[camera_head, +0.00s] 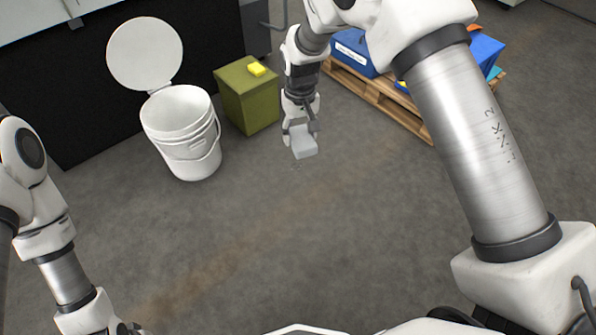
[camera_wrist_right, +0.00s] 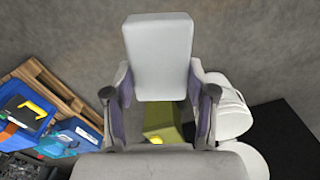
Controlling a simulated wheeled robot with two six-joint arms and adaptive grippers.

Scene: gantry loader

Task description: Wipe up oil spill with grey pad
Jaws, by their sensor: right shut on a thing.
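A light grey pad (camera_head: 303,146) is held in my right gripper (camera_head: 300,131), which points down above the floor. In the right wrist view the same pad (camera_wrist_right: 159,55) sits between the two fingers of the right gripper (camera_wrist_right: 160,95). The floor (camera_head: 240,220) has a faint brownish streak (camera_head: 215,262) running from lower left toward the middle; I cannot tell whether it is the oil spill. My left gripper (camera_head: 128,328) shows only partly at the bottom edge, and its fingers are not clear.
A white bucket (camera_head: 182,150) with its lid raised stands at the left. Beside it is an olive green box (camera_head: 246,100) with a yellow item (camera_head: 257,69) on top. A wooden pallet (camera_head: 385,98) with blue bins (camera_head: 352,52) lies at the back right. The middle floor is open.

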